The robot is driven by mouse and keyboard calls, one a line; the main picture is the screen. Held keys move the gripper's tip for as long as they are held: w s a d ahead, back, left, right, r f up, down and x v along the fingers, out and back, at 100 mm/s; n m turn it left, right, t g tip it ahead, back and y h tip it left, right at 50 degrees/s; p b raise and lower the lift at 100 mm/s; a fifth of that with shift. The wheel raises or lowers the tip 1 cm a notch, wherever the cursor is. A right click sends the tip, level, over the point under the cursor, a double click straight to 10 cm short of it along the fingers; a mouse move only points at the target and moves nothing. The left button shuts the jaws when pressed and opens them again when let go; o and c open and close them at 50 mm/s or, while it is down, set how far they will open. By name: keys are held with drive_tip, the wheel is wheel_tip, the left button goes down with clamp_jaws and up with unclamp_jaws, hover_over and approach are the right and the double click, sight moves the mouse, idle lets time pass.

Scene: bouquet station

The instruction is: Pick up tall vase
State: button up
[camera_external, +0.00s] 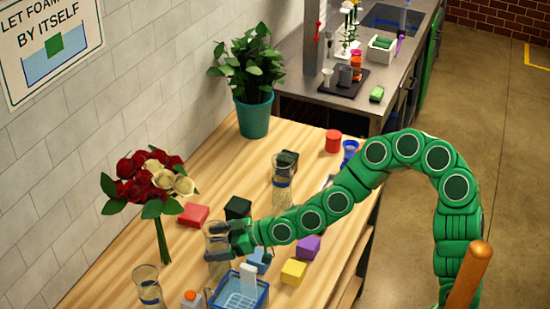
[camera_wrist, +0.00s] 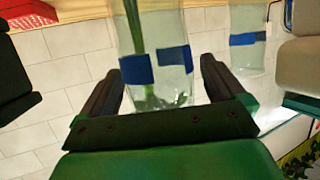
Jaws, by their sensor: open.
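Several clear glass vases with blue bands stand on the wooden table (camera_external: 110,262). One glass vase (camera_external: 215,232) is at my gripper (camera_external: 210,243); it also shows in the wrist view (camera_wrist: 172,62), upright between my spread fingers (camera_wrist: 160,80). My gripper is open, and I cannot tell whether a finger touches the glass. A second vase (camera_external: 282,182) stands farther back, and a third vase (camera_external: 148,287) is at the front left. Another banded vase (camera_wrist: 250,48) shows at the right of the wrist view. I cannot tell surely which is the tall vase.
A red and cream rose bouquet (camera_external: 150,183) stands left of my gripper. A red block (camera_external: 193,214), black block (camera_external: 237,207), purple block (camera_external: 308,247), yellow block (camera_external: 293,271) and blue basket (camera_external: 240,296) crowd around it. A potted plant (camera_external: 253,115) is at the back.

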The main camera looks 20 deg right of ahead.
drive_tip(key=shift+c, duration=0.3)
clamp_jaws()
idle(0.4)
